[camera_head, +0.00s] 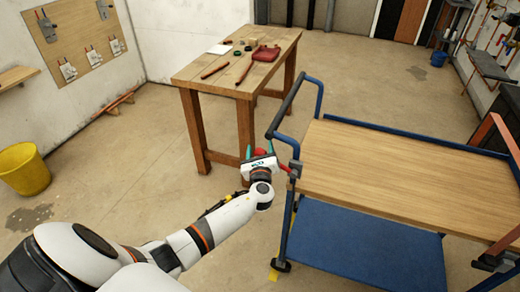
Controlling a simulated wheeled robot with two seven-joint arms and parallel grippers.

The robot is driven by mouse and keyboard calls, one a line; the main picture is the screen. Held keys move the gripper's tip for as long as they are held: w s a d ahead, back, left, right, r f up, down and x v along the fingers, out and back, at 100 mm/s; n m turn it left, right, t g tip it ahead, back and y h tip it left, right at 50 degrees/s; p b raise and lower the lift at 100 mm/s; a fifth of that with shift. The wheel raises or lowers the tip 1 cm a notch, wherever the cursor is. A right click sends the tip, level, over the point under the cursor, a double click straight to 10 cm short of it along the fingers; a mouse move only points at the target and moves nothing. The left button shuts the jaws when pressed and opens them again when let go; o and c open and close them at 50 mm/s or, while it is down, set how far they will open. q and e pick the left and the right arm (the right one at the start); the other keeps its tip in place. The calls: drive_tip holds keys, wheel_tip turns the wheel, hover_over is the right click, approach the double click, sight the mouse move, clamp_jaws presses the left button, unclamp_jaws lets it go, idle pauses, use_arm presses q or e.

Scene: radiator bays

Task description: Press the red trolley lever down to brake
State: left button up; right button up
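The trolley (410,165) has a wooden top, a blue frame and a blue lower shelf, and stands at the right. A small red lever (285,167) shows at its left side, beside a dark bracket on the frame. My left gripper (260,150) is at the trolley's left end, just left of the lever and very close to it. Its teal fingertips point away from me, and its white body hides part of the area. I cannot tell whether it touches the lever or how far its fingers are apart. My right gripper is not in view.
A wooden table (222,75) with tools and a red pouch (266,53) stands behind the gripper. A yellow bucket (24,168) stands at the left near a wet patch. A blue bucket (438,58) is at the far right. Floor between table and left wall is mostly clear.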

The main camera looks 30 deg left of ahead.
use_arm(q)
clamp_jaws()
drive_tip(key=shift+f, duration=0.15)
drive_tip(key=shift+s+a+f+n+g+b, duration=0.1)
drive_tip(key=shift+a+f+n+g+b, duration=0.05)
drive_tip(key=shift+f+n+b, duration=0.2)
drive_tip(key=shift+a+f+n+g+b, duration=0.15)
drive_tip(key=shift+f+n+b, duration=0.1)
drive_tip(key=shift+f+n, duration=0.15)
wheel_tip(320, 180, down, 9)
drive_tip(key=n+g+h+b, duration=0.1)
drive_tip(key=n+h+b, duration=0.2)
drive_tip(key=n, duration=0.3)
drive_tip(key=shift+d+f+n+b, duration=0.2)
drive_tip(key=shift+d+n+b, duration=0.2)
drive_tip(key=shift+b, duration=0.35)
drive_tip(key=shift+d+f+h, duration=0.1)
drive_tip(key=shift+h, duration=0.2)
drive_tip(key=shift+o, duration=0.3)
unclamp_jaws()
